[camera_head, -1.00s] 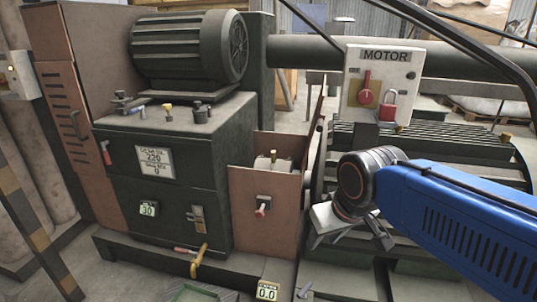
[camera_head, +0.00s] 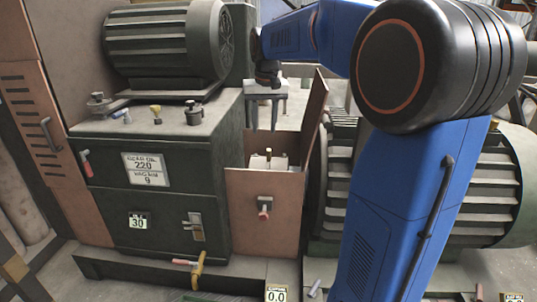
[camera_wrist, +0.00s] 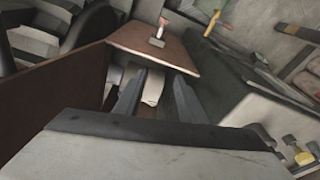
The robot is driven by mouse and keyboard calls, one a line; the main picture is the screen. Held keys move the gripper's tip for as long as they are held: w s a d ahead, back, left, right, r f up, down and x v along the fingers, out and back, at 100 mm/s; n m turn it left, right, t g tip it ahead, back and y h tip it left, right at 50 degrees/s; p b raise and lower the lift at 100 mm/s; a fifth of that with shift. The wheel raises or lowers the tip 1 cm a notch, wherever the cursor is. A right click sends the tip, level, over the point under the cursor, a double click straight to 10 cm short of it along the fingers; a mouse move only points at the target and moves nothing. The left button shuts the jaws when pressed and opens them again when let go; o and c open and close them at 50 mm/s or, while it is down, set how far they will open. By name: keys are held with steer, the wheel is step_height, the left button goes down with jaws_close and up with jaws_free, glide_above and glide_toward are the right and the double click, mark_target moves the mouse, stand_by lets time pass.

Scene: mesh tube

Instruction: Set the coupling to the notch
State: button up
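The coupling (camera_head: 262,161) is a pale metal part with a small upright peg, standing inside an open-topped brown guard (camera_head: 252,210). The guard hides its lower part. My gripper (camera_head: 264,126) hangs above the coupling, fingers pointing down, apart and empty. In the wrist view my gripper (camera_wrist: 158,92) shows two dark fingers spread, with the pale coupling (camera_wrist: 152,88) seen between and beyond them. The fingers appear clear of it. I cannot make out the notch.
The green gearbox (camera_head: 160,190) and a ribbed motor (camera_head: 160,40) stand left of the guard. A raised brown panel (camera_head: 314,110) rises at its right. A yellow valve handle (camera_head: 198,268) is low down.

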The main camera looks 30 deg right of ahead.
steer(key=w+d+f+m+g, duration=0.1)
steer(key=w+d, duration=0.2)
steer(key=w, duration=0.3)
steer(key=w+d+f+m, duration=0.1)
steer(key=w+d, duration=0.2)
steer(key=w, duration=0.2)
glide_above(269, 150)
step_height(269, 150, down, 5)
steer(key=shift+m+g, duration=0.4)
step_height(269, 150, down, 16)
steer(key=shift+w+f, duration=0.1)
steer(key=shift+f, duration=0.15)
jaws_close()
